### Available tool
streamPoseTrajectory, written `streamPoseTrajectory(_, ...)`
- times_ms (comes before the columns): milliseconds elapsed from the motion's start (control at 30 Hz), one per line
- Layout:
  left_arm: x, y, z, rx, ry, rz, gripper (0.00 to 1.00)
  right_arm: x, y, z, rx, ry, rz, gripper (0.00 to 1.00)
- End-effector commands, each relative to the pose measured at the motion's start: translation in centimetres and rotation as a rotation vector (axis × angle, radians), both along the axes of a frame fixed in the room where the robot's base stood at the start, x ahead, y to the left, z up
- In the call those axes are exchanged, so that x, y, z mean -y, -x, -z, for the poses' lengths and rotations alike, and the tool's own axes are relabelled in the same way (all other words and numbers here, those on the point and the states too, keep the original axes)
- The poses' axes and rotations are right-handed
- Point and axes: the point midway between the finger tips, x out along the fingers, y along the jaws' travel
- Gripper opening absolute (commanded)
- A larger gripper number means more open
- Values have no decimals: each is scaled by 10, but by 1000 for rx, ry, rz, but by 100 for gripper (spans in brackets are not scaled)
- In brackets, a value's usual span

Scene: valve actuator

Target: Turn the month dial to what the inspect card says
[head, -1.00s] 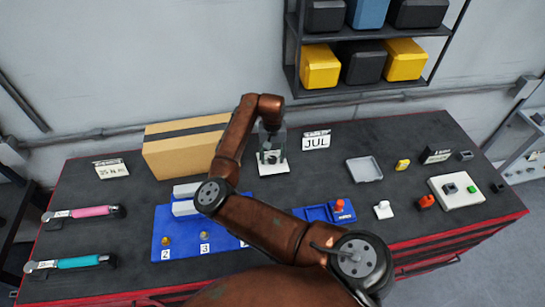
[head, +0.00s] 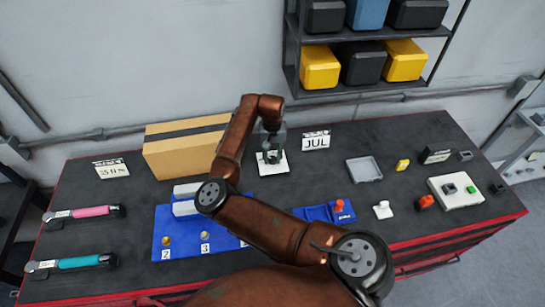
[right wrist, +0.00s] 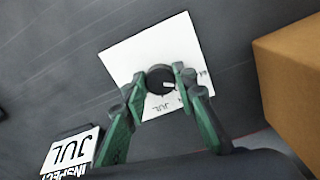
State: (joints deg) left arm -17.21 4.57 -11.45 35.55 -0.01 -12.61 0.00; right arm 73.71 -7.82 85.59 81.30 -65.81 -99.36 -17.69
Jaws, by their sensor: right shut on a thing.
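The inspect card (head: 316,141) stands at the back of the bench and reads JUL. It also shows at the lower left of the right wrist view (right wrist: 70,152). The month dial (right wrist: 160,77) is a dark round knob with a small white mark, on a white plate (right wrist: 122,62) with printed lettering. JUL is printed on the plate near the knob, on the gripper's side. My right gripper (right wrist: 164,78) is shut on the dial, one finger on each side. In the head view the gripper (head: 271,155) hides most of the dial above the plate (head: 273,170). My left gripper is not in view.
A cardboard box (head: 185,148) stands close left of the dial plate. A blue tray (head: 180,250) lies in front, partly behind my right arm. A grey tray (head: 364,169) and a switch box (head: 456,190) are to the right. Torque wrenches lie at the left.

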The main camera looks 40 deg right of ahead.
Motion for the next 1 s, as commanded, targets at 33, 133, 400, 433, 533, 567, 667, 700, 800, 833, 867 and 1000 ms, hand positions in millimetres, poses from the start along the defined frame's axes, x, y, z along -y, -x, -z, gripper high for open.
streamPoseTrajectory(33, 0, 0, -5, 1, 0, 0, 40, 0, 0, -2, 0, 0, 14, 2)
streamPoseTrajectory(133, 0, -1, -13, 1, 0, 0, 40, 0, 0, -3, -1, 2, 62, 2)
streamPoseTrajectory(400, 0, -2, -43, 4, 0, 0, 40, 0, 0, -5, -1, 2, 275, 2)
streamPoseTrajectory(433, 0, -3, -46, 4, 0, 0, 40, 0, 0, -5, -1, 2, 303, 2)
streamPoseTrajectory(533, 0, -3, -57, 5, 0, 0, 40, 0, 0, -6, -1, 2, 399, 2)
streamPoseTrajectory(567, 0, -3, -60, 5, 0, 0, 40, 0, 0, -5, -2, 2, 428, 2)
streamPoseTrajectory(667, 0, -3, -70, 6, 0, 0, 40, 0, -1, -5, -1, 3, 522, 2)
streamPoseTrajectory(700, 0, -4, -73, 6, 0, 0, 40, 0, -1, -5, -1, 3, 561, 2)
streamPoseTrajectory(800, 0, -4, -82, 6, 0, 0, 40, 0, -1, -5, 0, 3, 655, 2)
streamPoseTrajectory(833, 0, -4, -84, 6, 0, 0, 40, 0, -1, -5, 0, 2, 684, 2)
streamPoseTrajectory(867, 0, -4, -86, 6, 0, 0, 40, 0, -1, -4, 0, 2, 712, 2)
streamPoseTrajectory(1000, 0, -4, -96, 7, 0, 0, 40, 0, -2, -4, 1, 3, 846, 2)
